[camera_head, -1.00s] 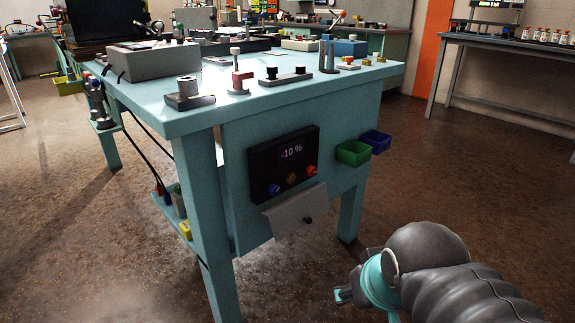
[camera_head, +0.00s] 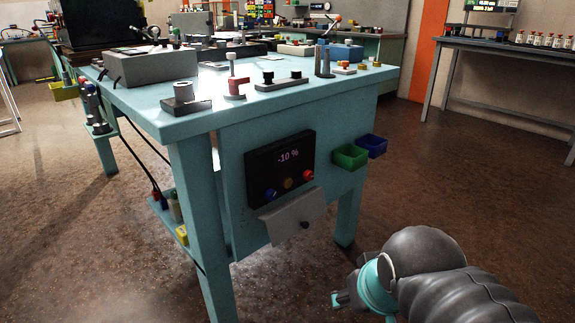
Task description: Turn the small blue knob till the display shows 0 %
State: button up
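The small blue knob (camera_head: 271,194) is at the lower left of a black control panel on the side of the teal workbench. The display (camera_head: 288,157) above it reads -10 %. An orange-brown knob (camera_head: 288,184) and a red knob (camera_head: 307,175) sit to its right on the same panel. My gripper (camera_head: 338,299) shows small at the lower right, low over the floor and well apart from the panel. It points left. Most of it is hidden behind my own arm, and I cannot tell whether it is open or shut.
A grey flap (camera_head: 291,217) with a dark knob juts out below the panel. Green (camera_head: 350,157) and blue (camera_head: 373,146) bins hang right of it. The teal workbench (camera_head: 190,127) has a leg at the front left. Open floor lies between the bench and my arm.

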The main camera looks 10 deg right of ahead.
aim_at(271, 195)
jog(key=z, duration=0.9)
jog(key=k, duration=0.8)
jog(key=u, duration=0.35)
